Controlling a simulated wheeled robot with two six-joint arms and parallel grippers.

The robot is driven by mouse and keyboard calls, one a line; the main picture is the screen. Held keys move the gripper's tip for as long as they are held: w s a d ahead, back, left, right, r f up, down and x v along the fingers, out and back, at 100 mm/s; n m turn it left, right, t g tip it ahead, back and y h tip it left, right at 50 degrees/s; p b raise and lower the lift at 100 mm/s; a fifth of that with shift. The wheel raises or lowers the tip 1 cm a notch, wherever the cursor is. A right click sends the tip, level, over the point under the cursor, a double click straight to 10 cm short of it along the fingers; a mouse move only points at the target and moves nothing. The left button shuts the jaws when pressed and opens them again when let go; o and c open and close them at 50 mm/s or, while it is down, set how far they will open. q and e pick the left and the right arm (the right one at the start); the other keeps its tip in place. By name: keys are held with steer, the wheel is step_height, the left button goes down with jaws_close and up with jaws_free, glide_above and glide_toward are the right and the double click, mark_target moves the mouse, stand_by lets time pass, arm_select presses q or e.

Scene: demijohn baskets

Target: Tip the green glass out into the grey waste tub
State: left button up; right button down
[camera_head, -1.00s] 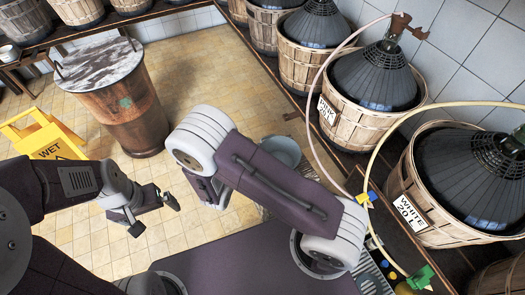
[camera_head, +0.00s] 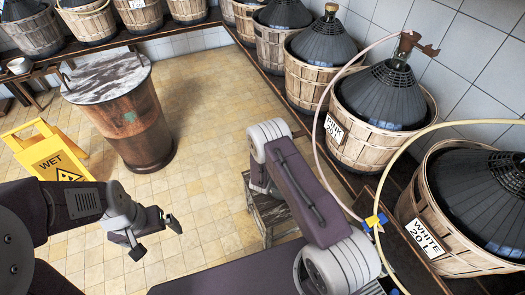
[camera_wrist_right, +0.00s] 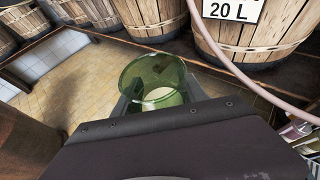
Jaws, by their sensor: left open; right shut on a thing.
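In the right wrist view the green glass (camera_wrist_right: 139,73) is see-through and tilted, its mouth partly facing the camera, with something pale low inside. My right gripper (camera_wrist_right: 155,98) is shut on it; my dark wrist housing covers the lower part. In the head view my right arm hides that gripper and the glass. My left gripper (camera_head: 156,238) is open and empty over the tiled floor at left. The grey waste tub does not show in either current view.
A wooden stand (camera_head: 268,214) is partly behind my right arm. A wooden barrel (camera_head: 133,125) and yellow wet-floor sign (camera_head: 50,155) stand left. Floor between is clear.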

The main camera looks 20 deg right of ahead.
steer(key=s+d+f+g+h+b, duration=0.2)
steer(key=s+d+f+b, duration=0.2)
steer(key=d+f, duration=0.2)
steer(key=shift+s+d+f, duration=0.15)
steer(key=shift+d+f, duration=0.25)
steer(key=shift+d, duration=0.55)
steer(key=shift+s+d+n+g+h, duration=0.1)
steer(key=shift+s+n+g+h, duration=0.1)
steer(key=shift+n+g+h, duration=0.15)
steer(key=shift+s+d+r+n+g+h+b, duration=0.15)
steer(key=shift+n+g+h+b, duration=0.1)
steer(key=shift+n+h+b, duration=0.15)
